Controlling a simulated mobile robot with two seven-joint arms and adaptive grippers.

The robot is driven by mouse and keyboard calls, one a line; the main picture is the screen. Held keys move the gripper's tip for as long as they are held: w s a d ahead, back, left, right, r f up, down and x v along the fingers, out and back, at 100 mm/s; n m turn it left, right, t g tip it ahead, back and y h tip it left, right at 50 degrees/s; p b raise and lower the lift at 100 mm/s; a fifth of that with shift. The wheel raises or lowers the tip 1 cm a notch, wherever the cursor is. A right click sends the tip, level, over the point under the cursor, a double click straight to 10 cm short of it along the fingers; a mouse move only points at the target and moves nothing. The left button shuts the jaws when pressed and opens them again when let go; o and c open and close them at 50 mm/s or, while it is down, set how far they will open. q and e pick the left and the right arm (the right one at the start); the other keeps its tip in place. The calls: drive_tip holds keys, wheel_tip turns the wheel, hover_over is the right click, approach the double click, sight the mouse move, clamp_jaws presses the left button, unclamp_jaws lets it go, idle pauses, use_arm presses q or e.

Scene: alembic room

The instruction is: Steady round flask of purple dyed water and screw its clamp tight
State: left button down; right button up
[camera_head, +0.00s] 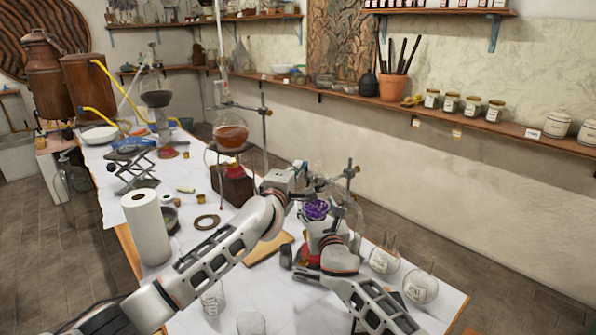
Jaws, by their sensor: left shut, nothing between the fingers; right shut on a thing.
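The round flask of purple dyed water (316,210) is at the right part of the long table, beside a metal stand (349,172). Its clamp (338,180) is at the stand's rod, above and right of the purple water. My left gripper (304,182) is shut and empty, close to the clamp on its left side. My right gripper (318,224) reaches up from below and appears shut on the flask. My grippers and arms partly hide the flask, and the contact of the fingers is too small to see clearly.
A flask of amber liquid (231,136) stands on a tripod behind my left arm. A paper towel roll (147,228) is at the left. Labelled round flasks (420,286) stand at the right edge. A wooden board (267,249) lies between my arms. A wall shelf (480,119) runs behind.

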use_arm(q)
drive_tip(key=m+g+h, duration=0.1)
drive_tip(key=m+h, duration=0.1)
drive_tip(key=w+m+g+h, duration=0.1)
drive_tip(key=m+g+h, duration=0.1)
drive_tip(key=h, duration=0.1)
drive_tip(key=m+g+h, duration=0.1)
drive_tip(key=m+h, duration=0.1)
drive_tip(key=h, duration=0.1)
drive_tip(key=shift+w+a+f+g, duration=0.2)
drive_tip(key=shift+w+g, duration=0.1)
drive_tip(key=shift+g, duration=0.1)
drive_tip(key=shift+w, duration=0.1)
drive_tip(key=shift+w, duration=0.35)
drive_tip(key=shift+w, duration=0.25)
idle(1.6)
